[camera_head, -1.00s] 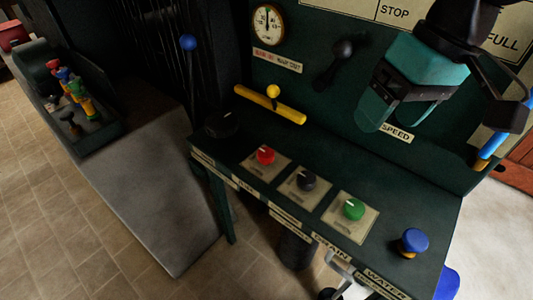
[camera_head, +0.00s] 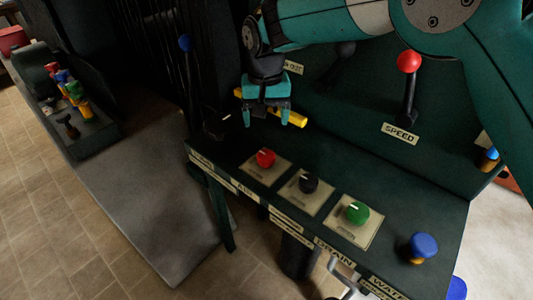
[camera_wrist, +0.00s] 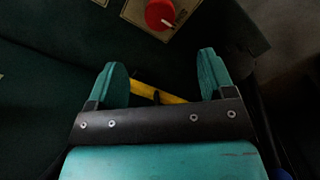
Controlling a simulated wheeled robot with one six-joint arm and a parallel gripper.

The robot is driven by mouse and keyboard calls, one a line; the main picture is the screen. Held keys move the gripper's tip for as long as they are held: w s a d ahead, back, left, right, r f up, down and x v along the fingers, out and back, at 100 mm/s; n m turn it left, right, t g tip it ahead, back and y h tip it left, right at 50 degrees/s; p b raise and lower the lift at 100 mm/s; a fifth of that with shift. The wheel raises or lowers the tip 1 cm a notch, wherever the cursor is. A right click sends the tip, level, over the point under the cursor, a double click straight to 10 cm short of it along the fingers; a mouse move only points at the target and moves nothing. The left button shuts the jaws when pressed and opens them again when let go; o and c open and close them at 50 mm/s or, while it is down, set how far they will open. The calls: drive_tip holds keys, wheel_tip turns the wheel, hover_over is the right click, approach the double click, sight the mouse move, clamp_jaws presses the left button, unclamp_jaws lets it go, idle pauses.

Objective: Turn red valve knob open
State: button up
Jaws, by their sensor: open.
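The red knob (camera_head: 265,158) sits on a pale square plate on the dark green console, left of a black knob and a green knob. A white pointer line shows on its top. In the wrist view the red knob (camera_wrist: 160,14) is at the top edge, partly cut off, beyond the fingertips. My gripper (camera_head: 266,114) is open and empty, above and behind the red knob, in front of the yellow bar. In the wrist view my gripper (camera_wrist: 160,70) has its teal fingers apart, with the yellow bar (camera_wrist: 158,92) showing below and between them.
The black knob (camera_head: 307,182), green knob (camera_head: 357,213) and blue knob (camera_head: 420,247) line the console to the right. A red-balled SPEED lever (camera_head: 408,75) stands on the back panel. A blue-balled lever (camera_head: 186,44) rises at left. A tray of coloured tools (camera_head: 82,125) is farther left.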

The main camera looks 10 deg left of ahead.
sight(266, 155)
wheel_tip(266, 155, down, 12)
drive_tip(key=shift+f+p, duration=0.15)
drive_tip(key=shift+p, duration=0.45)
drive_tip(key=shift+c, duration=0.2)
drive_tip(key=c, duration=0.9)
